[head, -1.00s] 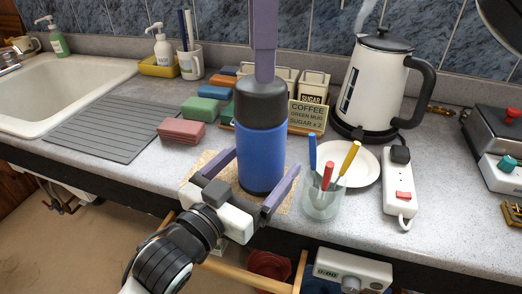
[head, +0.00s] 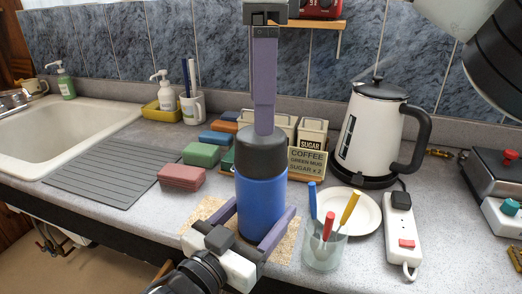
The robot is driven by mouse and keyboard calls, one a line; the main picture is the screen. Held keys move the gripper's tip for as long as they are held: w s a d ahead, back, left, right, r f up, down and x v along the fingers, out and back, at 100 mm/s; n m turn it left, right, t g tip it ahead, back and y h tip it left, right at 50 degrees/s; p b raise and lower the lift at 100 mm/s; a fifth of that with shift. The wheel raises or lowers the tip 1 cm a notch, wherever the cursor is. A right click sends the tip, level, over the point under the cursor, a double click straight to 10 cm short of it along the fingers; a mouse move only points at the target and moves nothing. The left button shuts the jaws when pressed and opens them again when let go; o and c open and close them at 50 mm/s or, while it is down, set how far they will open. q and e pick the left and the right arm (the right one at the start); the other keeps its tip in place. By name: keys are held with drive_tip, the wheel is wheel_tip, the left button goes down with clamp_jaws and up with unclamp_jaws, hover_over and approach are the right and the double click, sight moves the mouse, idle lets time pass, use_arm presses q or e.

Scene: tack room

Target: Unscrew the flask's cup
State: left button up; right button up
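The blue flask (head: 261,205) stands upright on a tan mat (head: 201,219) near the counter's front edge. Its dark grey cup (head: 261,155) is on top. My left gripper (head: 266,206) reaches in low from the front, with one purple finger on each side of the flask's lower body. The fingers look apart, and a small gap seems to show on the right. My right gripper (head: 264,132) points straight down from above, its fingertip at the cup's top edge. It is seen edge-on, so its finger gap and any contact are hidden.
Close right of the flask stands a glass (head: 324,250) of coloured-handled utensils, before a white plate (head: 367,211). A kettle (head: 373,135), power strip (head: 403,235) and card (head: 306,164) are behind or right. Coloured blocks (head: 181,177) and a sink (head: 62,118) lie left.

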sight(261, 143)
drive_tip(key=m, duration=0.9)
drive_tip(key=shift+m, duration=0.3)
drive_tip(key=m, duration=1.2)
drive_tip(key=shift+m, duration=0.4)
drive_tip(key=m, duration=1.3)
drive_tip(key=shift+f+m, duration=0.3)
drive_tip(key=shift+f, duration=3.7)
drive_tip(key=shift+c, duration=0.5)
